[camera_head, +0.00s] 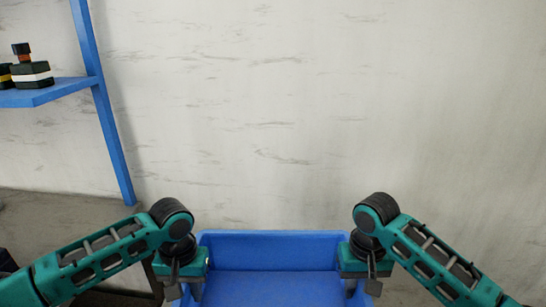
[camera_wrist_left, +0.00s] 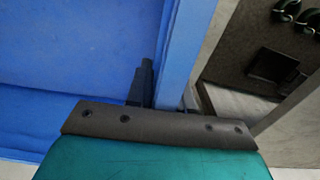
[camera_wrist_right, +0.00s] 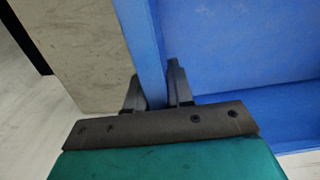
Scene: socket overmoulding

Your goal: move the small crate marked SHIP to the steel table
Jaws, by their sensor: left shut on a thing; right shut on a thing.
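A blue crate (camera_head: 270,237) is at the bottom middle of the head view, between my two grippers; its inside looks empty where I can see it. No SHIP marking shows. My left gripper (camera_head: 183,286) is shut on the crate's left wall, which also shows in the left wrist view (camera_wrist_left: 178,55). My right gripper (camera_head: 359,284) is shut on the crate's right wall, seen between the fingers in the right wrist view (camera_wrist_right: 146,50). The crate's near side is cut off by the frame. I cannot make out the steel table.
A blue shelf (camera_head: 50,91) with dark stacked items (camera_head: 32,75) stands at the far left, with a blue upright post (camera_head: 106,115). A pale wall (camera_head: 270,110) fills the background. Dark fittings on a grey surface (camera_wrist_left: 265,65) show beyond the crate in the left wrist view.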

